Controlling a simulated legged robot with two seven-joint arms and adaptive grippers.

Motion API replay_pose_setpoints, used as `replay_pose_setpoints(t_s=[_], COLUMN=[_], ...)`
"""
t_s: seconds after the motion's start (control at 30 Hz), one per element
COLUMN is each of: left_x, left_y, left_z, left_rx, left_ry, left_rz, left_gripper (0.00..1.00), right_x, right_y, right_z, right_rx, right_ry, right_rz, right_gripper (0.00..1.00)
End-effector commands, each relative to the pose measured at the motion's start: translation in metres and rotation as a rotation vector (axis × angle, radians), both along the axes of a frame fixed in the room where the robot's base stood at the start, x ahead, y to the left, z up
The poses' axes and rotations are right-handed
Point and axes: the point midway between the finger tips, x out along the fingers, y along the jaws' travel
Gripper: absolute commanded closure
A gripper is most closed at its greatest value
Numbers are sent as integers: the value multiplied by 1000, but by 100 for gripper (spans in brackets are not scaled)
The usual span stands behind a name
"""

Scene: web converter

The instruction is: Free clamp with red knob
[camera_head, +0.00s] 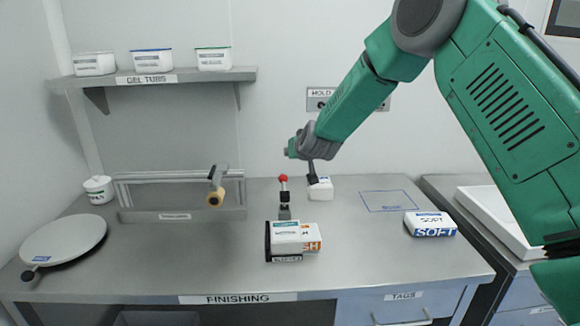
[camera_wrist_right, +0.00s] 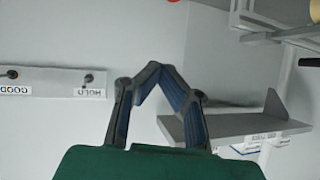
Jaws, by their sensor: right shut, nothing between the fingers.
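The clamp (camera_head: 284,196) stands upright behind a white box with an orange end (camera_head: 287,231). It has a dark stem and a round red knob (camera_head: 283,178) on top. I cannot tell from here whether it presses on the box. My right gripper (camera_head: 313,181) points down, just right of the red knob and apart from it in the picture. Its fingertips meet with nothing between them in the right wrist view (camera_wrist_right: 158,70). A bit of red at that view's top edge may be the knob. My left gripper is not in view.
A rack with a wooden-ended roller (camera_head: 214,198) and a round grey plate (camera_head: 67,241) are at the left. A white box (camera_head: 321,190) stands behind my right gripper. A SOFT box (camera_head: 430,225) lies at the right. The counter (camera_head: 370,250) is clear at front right.

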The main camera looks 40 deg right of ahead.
Motion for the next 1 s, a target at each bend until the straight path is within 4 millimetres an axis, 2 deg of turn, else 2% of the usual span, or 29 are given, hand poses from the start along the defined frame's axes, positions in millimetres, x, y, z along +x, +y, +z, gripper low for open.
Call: replay_pose_setpoints(t_s=[0.1,0.27,1.0], left_x=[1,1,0], left_y=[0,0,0], left_z=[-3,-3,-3], left_rx=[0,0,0], left_ry=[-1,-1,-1], left_rz=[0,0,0], left_gripper=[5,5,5], right_x=[-10,-18,-18], right_y=[2,2,4], right_z=[15,25,26], right_rx=[-1,-1,-1], right_ry=[-2,-3,-2], right_rz=[0,-2,-1], right_gripper=[100,100,100])
